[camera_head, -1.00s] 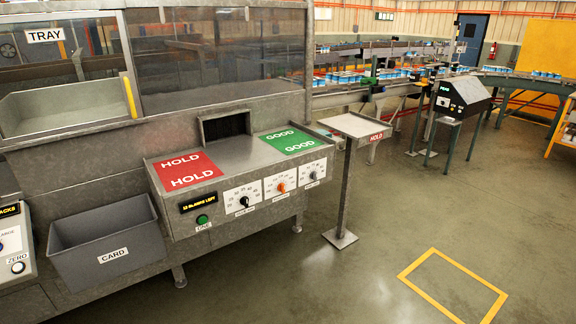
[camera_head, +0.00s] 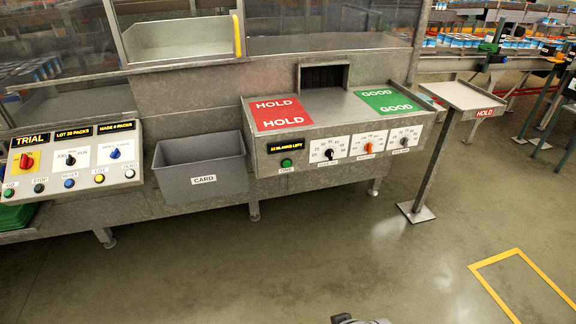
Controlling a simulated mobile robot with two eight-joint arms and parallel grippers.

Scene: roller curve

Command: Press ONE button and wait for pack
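The green ONE button (camera_head: 286,163) sits on the front face of the grey metal machine bench, under a small display (camera_head: 286,146) that seems to read 12 BLANKS LEFT. Above it is the bench top with a red HOLD area (camera_head: 282,113) and a green GOOD area (camera_head: 389,101). No pack shows on the bench top or at the dark outlet opening (camera_head: 322,78) behind it. A small dark part of mine, likely the tip of my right gripper (camera_head: 360,319), shows at the bottom edge, far from the button. My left gripper is out of view.
Three dials (camera_head: 367,146) are right of the button. A grey CARD bin (camera_head: 203,179) and a control panel (camera_head: 73,160) with several buttons are to the left. A HOLD stand (camera_head: 466,95) is on the right. The floor in front is clear, with a yellow outline (camera_head: 490,264).

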